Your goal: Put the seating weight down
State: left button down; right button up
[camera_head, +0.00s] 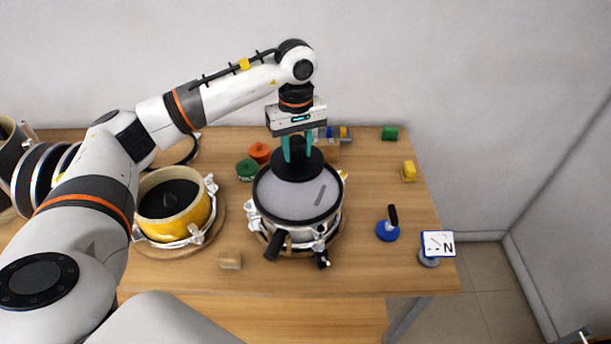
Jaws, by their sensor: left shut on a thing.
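My left gripper (297,148) points straight down with teal fingers. It is shut on the black knob of the seating weight (297,166), a dark round disc. The weight is over the back part of a grey mesh pad (285,194) in a black-rimmed round vessel (293,232) with metal clamps. I cannot tell whether the weight touches the pad or hangs just above it. My right gripper does not show.
A yellow vessel (171,205) with clamps stands to the left. Green (246,169) and orange (260,152) knobs lie behind. A blue-based tool (388,230) and an N sign (438,244) are at the right. The table's right part has free room.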

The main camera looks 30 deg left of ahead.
aim_at(298, 160)
pick_arm(q)
jog(key=shift+w+a+r, duration=0.25)
jog(key=shift+w+r, duration=0.2)
jog(key=shift+w+a+f, duration=0.1)
jog(key=shift+w, duration=0.05)
jog(key=shift+n, duration=0.3)
notch_tip(298, 160, down, 4)
jog(key=shift+f+p, duration=0.2)
jog(key=shift+p, duration=0.8)
jog(key=shift+f, duration=0.75)
notch_tip(298, 160, down, 2)
jog(key=shift+f+p, duration=0.15)
jog(key=shift+p, duration=0.45)
jog(key=shift+f, duration=0.65)
